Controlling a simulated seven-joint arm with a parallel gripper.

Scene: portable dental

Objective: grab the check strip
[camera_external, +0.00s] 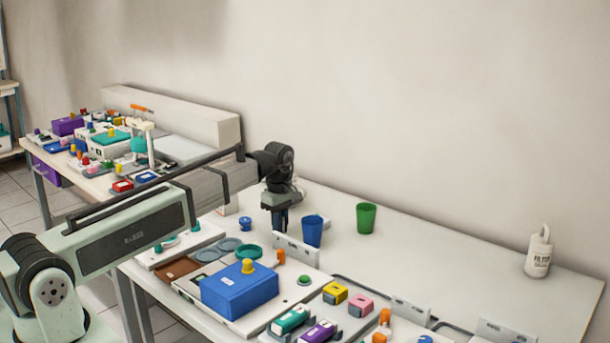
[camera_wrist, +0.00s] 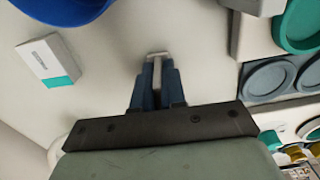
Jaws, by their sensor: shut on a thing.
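My gripper (camera_wrist: 157,72) is shut on a thin, pale strip, which appears to be the check strip (camera_wrist: 157,58). In the wrist view its light end sticks out just past the two dark blue fingertips, and the rest is hidden between the fingers. In the external view my gripper (camera_external: 280,222) points down over the white table, left of the blue cup. The strip cannot be made out there. I cannot tell whether the strip touches the table.
The blue cup (camera_external: 312,232) and green cup (camera_external: 365,218) stand to the right. A white-and-teal box (camera_wrist: 48,62) lies nearby. In front are a tray with grey dishes (camera_wrist: 267,80) and a blue box (camera_external: 238,292). The back right of the table is mostly clear, with a white bottle (camera_external: 539,255).

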